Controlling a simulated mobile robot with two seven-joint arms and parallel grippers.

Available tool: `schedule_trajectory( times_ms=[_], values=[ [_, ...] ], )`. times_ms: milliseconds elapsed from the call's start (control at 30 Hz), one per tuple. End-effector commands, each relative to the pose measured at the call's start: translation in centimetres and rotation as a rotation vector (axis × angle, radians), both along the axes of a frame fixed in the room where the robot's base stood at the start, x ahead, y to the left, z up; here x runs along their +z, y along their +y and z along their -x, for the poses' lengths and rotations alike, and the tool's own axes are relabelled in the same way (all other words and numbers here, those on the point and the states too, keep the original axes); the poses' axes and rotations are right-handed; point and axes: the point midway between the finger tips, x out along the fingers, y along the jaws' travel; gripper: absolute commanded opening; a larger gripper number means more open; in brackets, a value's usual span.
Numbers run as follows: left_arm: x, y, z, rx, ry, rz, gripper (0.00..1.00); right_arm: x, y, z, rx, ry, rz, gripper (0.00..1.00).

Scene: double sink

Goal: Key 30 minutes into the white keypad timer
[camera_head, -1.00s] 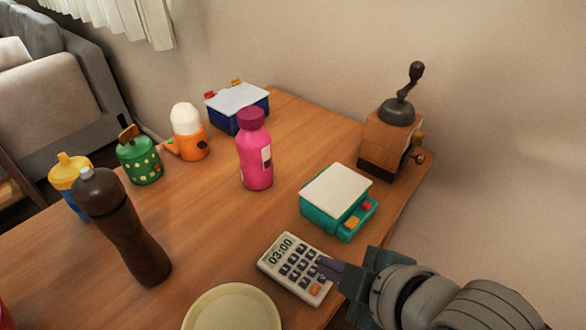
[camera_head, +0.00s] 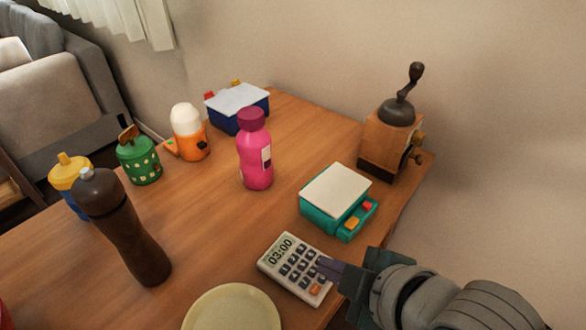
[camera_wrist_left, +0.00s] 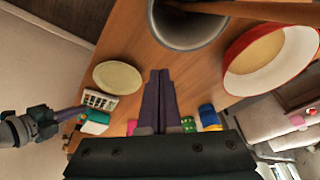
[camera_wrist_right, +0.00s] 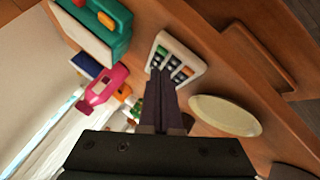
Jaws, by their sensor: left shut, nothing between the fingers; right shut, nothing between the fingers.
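The white keypad timer (camera_head: 294,268) lies on the wooden table near its right front edge. Its display reads 03:00, and it has dark keys and one orange key. My right gripper (camera_head: 325,268) is shut and empty, its fingertips over the right side of the keypad, hiding some keys. I cannot tell whether they touch a key. In the right wrist view the timer (camera_wrist_right: 177,62) shows just beyond the fingertips (camera_wrist_right: 160,72). My left gripper (camera_wrist_left: 160,75) is shut and empty, out of the head view; the timer (camera_wrist_left: 99,100) shows left of it in the left wrist view.
A teal box (camera_head: 337,200) stands just behind the timer, with a wooden grinder (camera_head: 391,135) beyond it. A pale yellow plate (camera_head: 232,308) lies in front left. A pink bottle (camera_head: 255,150) and dark brown mill (camera_head: 125,230) stand further left.

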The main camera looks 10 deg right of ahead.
Motion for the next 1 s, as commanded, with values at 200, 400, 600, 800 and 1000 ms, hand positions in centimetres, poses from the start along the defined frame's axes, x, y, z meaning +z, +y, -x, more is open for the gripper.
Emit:
schedule_trajectory(
  times_ms=[200, 400, 600, 800, 1000],
  values=[
    [0.00, 0.00, 0.00, 0.000, 0.000, 0.000, 0.00, 0.00, 0.00, 0.00, 0.000, 0.000, 0.000, 0.00],
    [0.00, 0.00, 0.00, 0.000, 0.000, 0.000, 0.00, 0.00, 0.00, 0.00, 0.000, 0.000, 0.000, 0.00],
    [-0.15, 0.00, -0.01, 0.000, 0.000, 0.000, 0.00, -0.22, 0.00, 0.00, 0.000, 0.000, 0.000, 0.00],
    [-0.57, 0.00, 0.00, 0.000, 0.000, 0.000, 0.00, -0.89, -0.01, -0.02, 0.000, 0.000, 0.000, 0.00],
    [-0.52, 0.00, 0.00, 0.000, 0.000, 0.000, 0.00, -0.84, -0.01, -0.02, 0.000, 0.000, 0.000, 0.00]
  ],
)
